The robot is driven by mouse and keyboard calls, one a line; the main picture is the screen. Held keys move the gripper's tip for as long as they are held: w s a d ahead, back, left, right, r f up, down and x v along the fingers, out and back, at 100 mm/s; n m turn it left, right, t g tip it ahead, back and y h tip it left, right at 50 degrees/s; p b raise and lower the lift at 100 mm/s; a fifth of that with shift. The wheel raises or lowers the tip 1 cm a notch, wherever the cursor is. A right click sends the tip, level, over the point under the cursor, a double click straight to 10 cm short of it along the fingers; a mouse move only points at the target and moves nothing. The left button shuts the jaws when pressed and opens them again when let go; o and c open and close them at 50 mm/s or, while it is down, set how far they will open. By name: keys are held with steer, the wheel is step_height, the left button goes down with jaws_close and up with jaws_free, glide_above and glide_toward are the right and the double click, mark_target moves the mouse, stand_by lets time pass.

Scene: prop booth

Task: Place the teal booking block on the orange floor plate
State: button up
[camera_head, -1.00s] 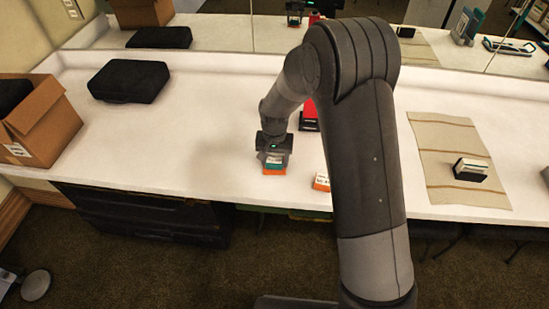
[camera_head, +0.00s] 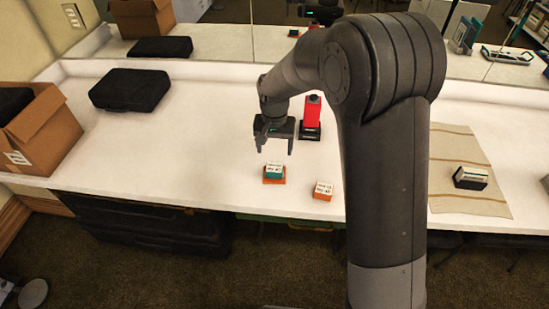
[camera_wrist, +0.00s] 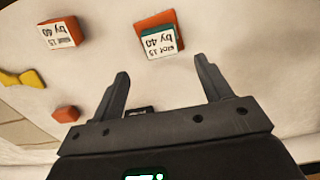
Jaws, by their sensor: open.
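The teal booking block (camera_head: 273,171), with a white printed top, rests on the orange floor plate (camera_head: 266,181) near the counter's front edge. The plate's orange rim shows around the block. In the wrist view the block (camera_wrist: 161,43) lies ahead of the fingers, its white label facing me, with the orange plate (camera_wrist: 154,20) beside and under it. My gripper (camera_head: 274,150) is open and empty, raised above and behind the block, apart from it. It also shows in the wrist view (camera_wrist: 165,88) with nothing between its fingers.
An orange block with a white label (camera_head: 323,191) stands right of the plate. A red object on a black base (camera_head: 311,118) stands behind. A striped cloth (camera_head: 455,150) carries a black-and-white holder (camera_head: 470,178). A black case (camera_head: 130,88) and cardboard box (camera_head: 45,125) are at left.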

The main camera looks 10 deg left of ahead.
steer(key=s+d+r+t, duration=0.1)
steer(key=s+d+r, duration=0.4)
steer(key=d+r, duration=0.3)
steer(key=s+d+r+t, duration=0.2)
steer(key=s+d+r, duration=0.4)
steer(key=r, duration=0.3)
steer(key=s+d+r+t, duration=0.1)
steer(key=s+d, duration=0.3)
steer(key=s, duration=0.3)
steer(key=s+d+r+t, duration=0.1)
steer(key=s+d, duration=0.3)
steer(key=s, duration=0.4)
steer(key=shift+r+t, duration=0.3)
steer(key=shift+r, duration=0.25)
